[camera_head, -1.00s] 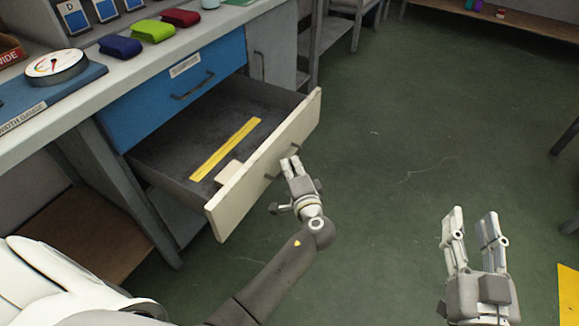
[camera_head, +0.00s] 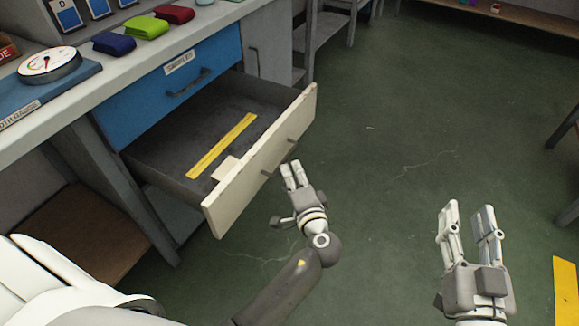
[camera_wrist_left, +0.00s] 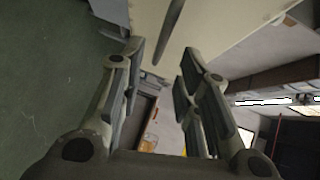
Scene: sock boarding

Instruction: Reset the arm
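My left gripper (camera_head: 294,174) is just in front of the open drawer's cream front (camera_head: 252,180), close to its dark handle (camera_head: 282,157). In the left wrist view its fingers (camera_wrist_left: 158,72) are apart with nothing between them, and the handle (camera_wrist_left: 168,32) shows beyond the tips. My right gripper (camera_head: 466,220) is in the lower right of the head view, its fingers apart and empty, over the floor.
The open drawer holds a yellow strip (camera_head: 222,146). Above is a closed blue drawer (camera_head: 170,88). The bench top carries a round dial gauge (camera_head: 50,62) and blue (camera_head: 114,43), green (camera_head: 146,27) and red (camera_head: 174,14) folded items.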

